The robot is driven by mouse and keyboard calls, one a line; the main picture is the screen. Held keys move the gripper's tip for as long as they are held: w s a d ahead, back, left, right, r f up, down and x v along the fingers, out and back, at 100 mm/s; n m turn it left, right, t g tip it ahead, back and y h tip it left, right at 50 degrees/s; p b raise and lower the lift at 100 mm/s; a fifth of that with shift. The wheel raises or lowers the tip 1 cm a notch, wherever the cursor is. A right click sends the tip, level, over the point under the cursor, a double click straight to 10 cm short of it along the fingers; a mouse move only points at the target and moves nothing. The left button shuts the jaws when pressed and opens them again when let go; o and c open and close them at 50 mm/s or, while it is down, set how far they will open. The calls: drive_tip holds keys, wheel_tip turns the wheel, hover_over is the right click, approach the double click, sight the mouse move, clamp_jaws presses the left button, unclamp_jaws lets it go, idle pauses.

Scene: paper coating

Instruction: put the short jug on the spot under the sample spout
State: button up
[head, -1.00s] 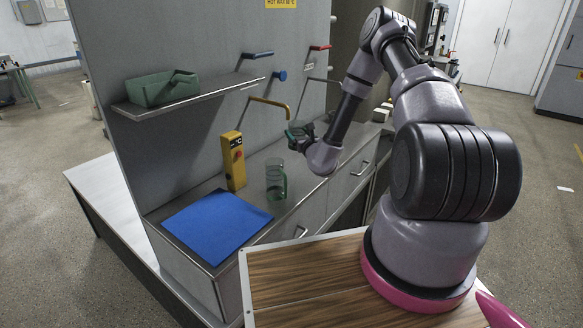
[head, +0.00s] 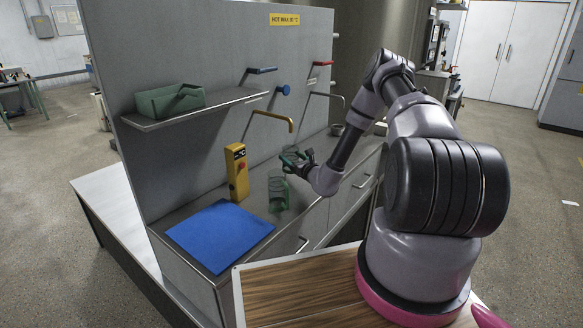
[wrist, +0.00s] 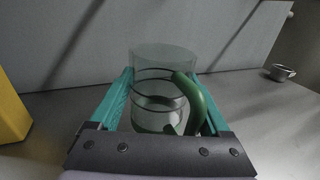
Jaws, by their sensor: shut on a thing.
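In the wrist view a clear glass jug (wrist: 157,95) with a green handle (wrist: 196,105) stands upright between my two teal fingers; I take it for the short jug. My gripper (head: 288,158) is shut on it, low over the steel counter in the head view, where the held glass is hard to make out. Another clear jug (head: 277,190) with a green handle stands on the counter just below and left of my gripper. A yellow spout (head: 285,118) comes out of the wall above my gripper. A grey spout (head: 330,96) is further right. Which is the sample spout is unmarked.
A yellow box (head: 237,172) stands left of the jug; a blue mat (head: 220,235) lies at the counter's near end. A shelf (head: 200,107) with a green bin (head: 168,101) juts from the wall. A small metal cup (wrist: 282,72) is to the right in the wrist view.

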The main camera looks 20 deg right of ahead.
drive_tip(key=shift+f, duration=1.75)
drive_tip(key=shift+f, duration=0.15)
drive_tip(key=o, duration=1.4)
